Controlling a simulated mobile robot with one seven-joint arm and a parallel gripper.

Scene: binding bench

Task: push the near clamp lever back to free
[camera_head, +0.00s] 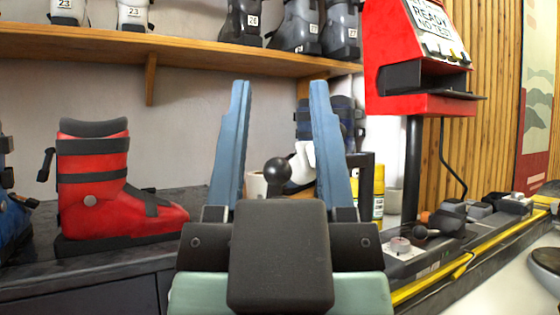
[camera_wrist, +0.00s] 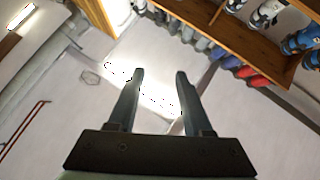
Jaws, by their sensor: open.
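My gripper (camera_head: 280,88) is open and empty in the head view, its two blue fingers pointing up. A dark ball knob on a short stem (camera_head: 276,172) shows between the fingers, beyond the gripper body, which hides its lower part. It looks like a clamp lever standing upright, but I cannot tell for sure that it is the near one. Another dark knob (camera_head: 420,232) lies low on the bench fixture at right. No contact between gripper and knob is visible. The wrist view shows the open fingers (camera_wrist: 160,73) and no lever.
A red ski boot (camera_head: 95,190) stands on the dark counter at left. A red machine (camera_head: 415,100) on a post rises at right above a long yellow-edged ski (camera_head: 430,285). A wooden shelf (camera_head: 180,47) with boots runs behind. A yellow can (camera_head: 378,207) stands behind the right finger.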

